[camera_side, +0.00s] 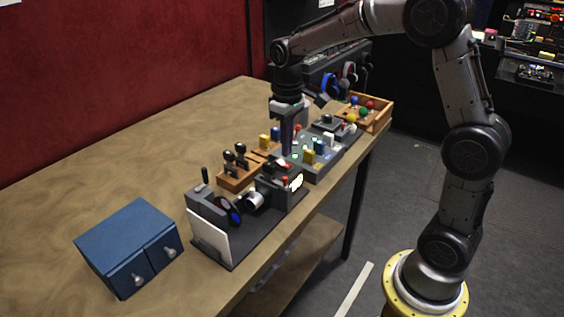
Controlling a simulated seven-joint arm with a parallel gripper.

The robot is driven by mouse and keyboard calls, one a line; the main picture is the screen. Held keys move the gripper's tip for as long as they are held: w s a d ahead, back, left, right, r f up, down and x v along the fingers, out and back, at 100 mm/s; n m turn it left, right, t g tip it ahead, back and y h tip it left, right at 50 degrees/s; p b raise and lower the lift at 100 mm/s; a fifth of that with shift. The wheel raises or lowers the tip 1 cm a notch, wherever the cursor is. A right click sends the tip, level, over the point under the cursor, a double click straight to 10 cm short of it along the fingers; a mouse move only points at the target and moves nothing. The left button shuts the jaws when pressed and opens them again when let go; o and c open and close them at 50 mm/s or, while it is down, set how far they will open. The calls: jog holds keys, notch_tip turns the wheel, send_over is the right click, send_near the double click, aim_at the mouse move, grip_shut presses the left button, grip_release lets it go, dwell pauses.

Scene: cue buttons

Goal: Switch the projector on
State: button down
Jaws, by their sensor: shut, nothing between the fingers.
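The projector appears to be the dark grey unit (267,187) near the table's front edge. It has a lit white panel on its right side (296,181), a small red part on top (284,180), and a white cylinder (253,200) in front. Dark round discs, one blue, and an upright white card (210,238) stand on the same dark base. My gripper (287,153) points straight down just behind the unit, above or beside a red-topped dark block (281,164). It is shut and holds nothing. I cannot tell whether its tips touch anything.
A grey console (322,163) with coloured buttons lies right of my gripper. A wooden rack with dark-knobbed levers (236,170) stands left of it. A wooden tray (376,120) with coloured balls is farther back. A blue two-drawer box (128,245) sits front left. The table's left side is clear.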

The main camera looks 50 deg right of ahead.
aim_at(287, 165)
jog(key=shift+r, duration=2.1)
